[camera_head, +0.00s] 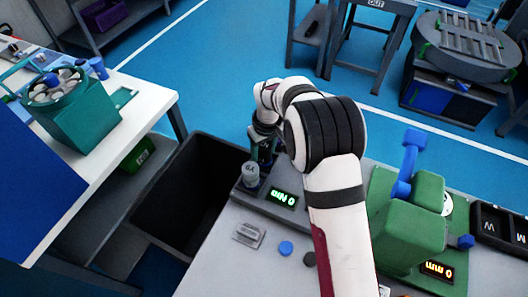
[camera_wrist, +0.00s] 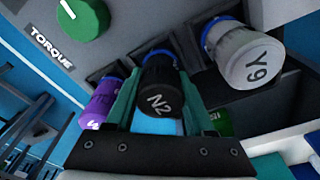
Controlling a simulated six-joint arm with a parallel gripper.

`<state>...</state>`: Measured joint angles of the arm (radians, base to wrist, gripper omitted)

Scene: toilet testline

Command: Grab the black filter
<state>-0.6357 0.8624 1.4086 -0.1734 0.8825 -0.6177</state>
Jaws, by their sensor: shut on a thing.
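The black filter (camera_wrist: 160,88), a dark cylinder marked N2 with a blue ring at its far end, stands in the middle of the wrist view. My gripper (camera_wrist: 157,78) has its green fingers on both sides of it and is shut on it. The filter still appears to be at its dark holder in the row; whether it is seated there I cannot tell. In the head view my gripper (camera_head: 264,144) is at the far left end of the grey bench, and the black filter cannot be made out there.
A green torque knob (camera_wrist: 82,18) is nearby. In the head view, a black bin (camera_head: 190,185) lies left of the bench and a green machine (camera_head: 412,225) right.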

